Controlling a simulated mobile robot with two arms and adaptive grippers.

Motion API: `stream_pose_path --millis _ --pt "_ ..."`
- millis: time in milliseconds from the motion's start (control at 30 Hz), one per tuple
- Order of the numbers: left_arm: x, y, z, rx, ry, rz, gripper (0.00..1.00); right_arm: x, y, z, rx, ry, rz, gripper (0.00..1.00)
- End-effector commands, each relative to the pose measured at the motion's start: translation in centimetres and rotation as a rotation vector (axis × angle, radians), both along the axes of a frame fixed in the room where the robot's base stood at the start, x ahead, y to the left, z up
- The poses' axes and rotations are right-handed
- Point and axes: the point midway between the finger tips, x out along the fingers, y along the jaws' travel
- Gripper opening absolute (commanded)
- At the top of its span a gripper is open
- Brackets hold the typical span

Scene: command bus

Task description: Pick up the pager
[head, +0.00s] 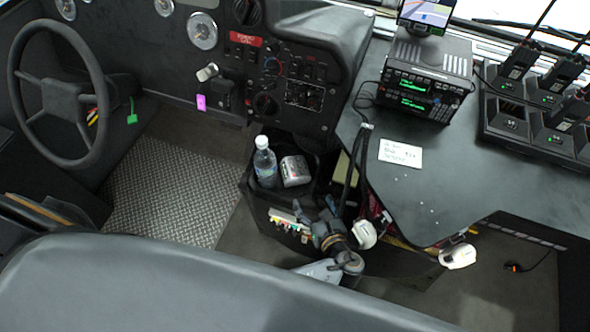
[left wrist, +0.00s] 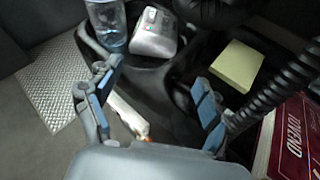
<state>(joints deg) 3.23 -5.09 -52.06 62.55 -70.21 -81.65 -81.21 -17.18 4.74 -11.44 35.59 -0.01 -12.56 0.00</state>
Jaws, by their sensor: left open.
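A small grey boxy device with a darker display face, which looks like the pager (head: 294,171), lies in the black console bin beside a water bottle. It also shows in the left wrist view (left wrist: 153,33), near the top. My left gripper (head: 314,208) is open and empty, just in front of the device and apart from it. In the left wrist view its blue-padded fingers (left wrist: 157,78) are spread wide, with the device beyond them. I cannot make out my right gripper in these frames.
The clear water bottle (head: 265,162) stands directly left of the device. A yellow pad (left wrist: 237,66), a coiled black cord (left wrist: 272,92) and a red book (left wrist: 291,140) lie to the right. The dark counter (head: 425,190) overhangs on the right. Patterned metal floor (head: 165,195) is clear at left.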

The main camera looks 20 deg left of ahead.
Motion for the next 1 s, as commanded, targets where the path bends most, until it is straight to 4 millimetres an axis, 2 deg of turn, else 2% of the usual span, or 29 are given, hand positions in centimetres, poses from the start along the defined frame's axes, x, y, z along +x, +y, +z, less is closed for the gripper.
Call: stream_pose_path --millis 300,567,733,1000 --pt "5.0 3.9 0.1 0.000 -0.002 0.004 0.81 0.0 0.3 0.3 0.003 0.001 -0.001 0.40" --pt "6.6 5.1 0.0 -0.003 0.000 0.005 0.81 0.0 0.5 0.3 0.006 0.001 -0.001 0.40" --pt "8.7 6.7 0.1 -0.003 -0.002 0.006 0.81 0.0 0.5 0.3 0.006 0.001 -0.001 0.40" --pt "10.8 8.3 -1.1 -0.004 -0.001 0.004 0.81 -0.1 0.5 -0.4 0.005 0.002 -0.002 0.40"
